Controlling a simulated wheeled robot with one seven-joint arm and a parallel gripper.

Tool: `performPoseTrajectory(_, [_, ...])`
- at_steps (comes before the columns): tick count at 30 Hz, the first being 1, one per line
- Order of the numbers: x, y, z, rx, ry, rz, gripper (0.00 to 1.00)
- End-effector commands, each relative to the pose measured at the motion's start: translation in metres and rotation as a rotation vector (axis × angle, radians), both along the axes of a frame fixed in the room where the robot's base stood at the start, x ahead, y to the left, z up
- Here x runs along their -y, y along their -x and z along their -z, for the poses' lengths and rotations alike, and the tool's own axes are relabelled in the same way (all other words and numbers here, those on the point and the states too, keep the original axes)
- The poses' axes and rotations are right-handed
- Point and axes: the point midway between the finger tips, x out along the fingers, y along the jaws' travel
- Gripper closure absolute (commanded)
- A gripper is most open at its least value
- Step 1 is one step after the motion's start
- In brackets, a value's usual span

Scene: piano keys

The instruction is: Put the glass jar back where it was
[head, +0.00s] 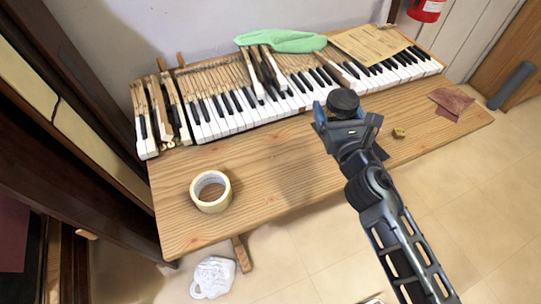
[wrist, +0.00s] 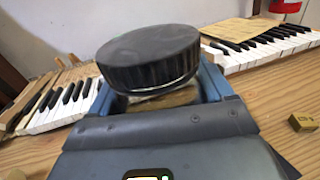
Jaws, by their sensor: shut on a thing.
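The glass jar shows mostly as its round black ribbed lid (head: 343,102). It also fills the middle of the wrist view (wrist: 148,58), with a thin strip of clear glass under the lid. My gripper (head: 345,125) is shut on the jar, with one finger on each side, as the wrist view (wrist: 165,97) shows. The lid is up and a little tilted in the wrist view. The jar's lower body is hidden by my gripper. In the head view the jar appears over the wooden table (head: 270,165), in front of the piano keys; I cannot tell its height above the table.
Piano keys (head: 235,113) line the table's back, with a green cloth (head: 285,41) and a paper sheet (head: 370,45) on them. A tape roll (head: 210,191) is front left. A small yellowish block (head: 398,133) and brown sandpaper (head: 451,101) lie right. Bare wood lies between.

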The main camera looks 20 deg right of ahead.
Motion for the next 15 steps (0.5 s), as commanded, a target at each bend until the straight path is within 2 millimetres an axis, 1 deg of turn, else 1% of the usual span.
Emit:
performPoseTrajectory(1, [-0.009,-0.004,0.011,0.003,-0.001,-0.002,0.67])
performPoseTrajectory(4, [-0.028,-0.010,0.025,0.002,-0.001,-0.003,0.67])
performPoseTrajectory(12, [-0.080,-0.027,0.053,0.003,-0.001,-0.005,0.67])
performPoseTrajectory(15, [-0.091,-0.031,0.059,0.002,0.000,-0.003,0.67])
